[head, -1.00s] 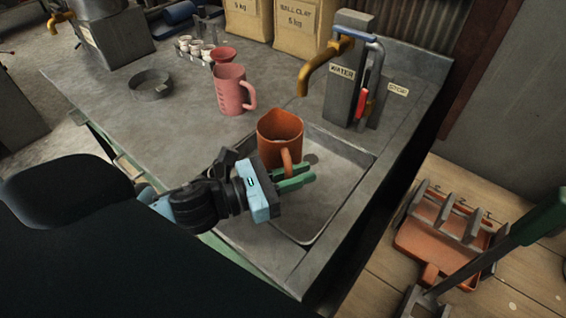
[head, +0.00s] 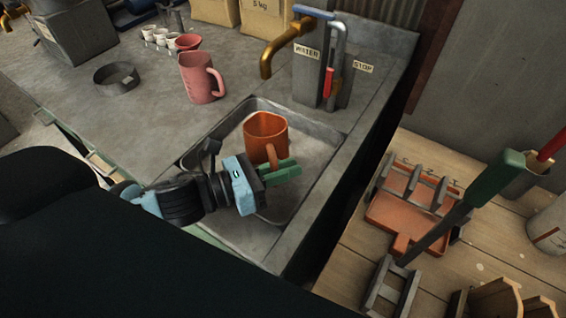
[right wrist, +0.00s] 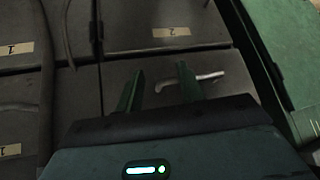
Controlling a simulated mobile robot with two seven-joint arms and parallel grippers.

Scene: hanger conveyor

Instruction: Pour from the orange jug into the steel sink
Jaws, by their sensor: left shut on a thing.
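The orange jug (head: 257,130) is in the middle of the head view, over the steel sink (head: 283,207), with its open top facing up and roughly upright. Its handle points toward my left gripper (head: 284,169), whose green fingers are shut on the handle. I cannot tell how high the jug is above the sink floor, and its contents cannot be made out. My right gripper (right wrist: 158,88) shows in the right wrist view, its fingers apart and nothing between them, facing grey drawer fronts.
A pink jug (head: 196,80), a grey ring-shaped dish (head: 116,82) and small white cups (head: 160,38) stand on the counter left of the sink. A brass tap (head: 282,48) reaches toward the sink's back edge. An orange dustpan (head: 390,222) is on the wooden floor at right.

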